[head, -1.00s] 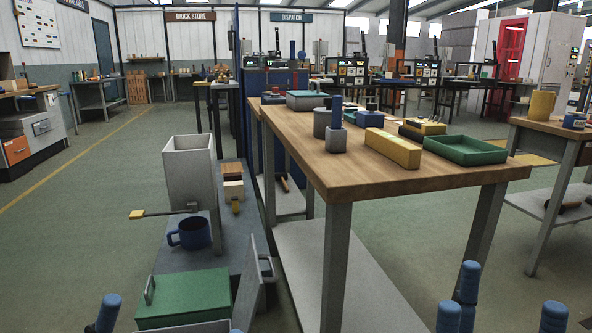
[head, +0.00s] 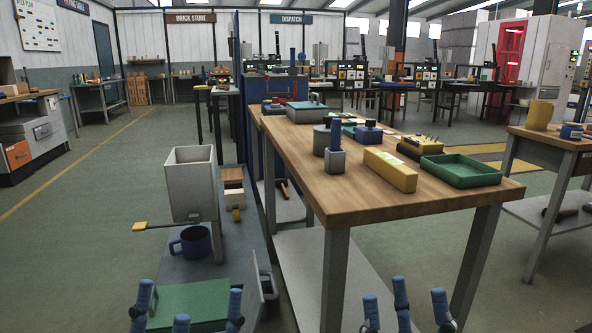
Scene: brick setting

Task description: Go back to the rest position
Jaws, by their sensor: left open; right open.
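My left gripper (head: 188,302) is at the bottom left of the head view, its blue fingers spread and empty, in front of the green box (head: 190,303). My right gripper (head: 405,300) is at the bottom right of centre. Its blue fingers are spread with nothing between them, in front of the wooden-topped table's lower shelf (head: 330,270). Only the finger ends of both grippers show. The rest of each hand is below the frame edge.
The wooden table (head: 340,200) bears a yellow box (head: 390,170), a green tray (head: 460,169) and a grey holder (head: 335,162). A blue mug (head: 190,241) sits below a grey hopper (head: 190,180) on a low bench. Open floor (head: 80,250) lies left.

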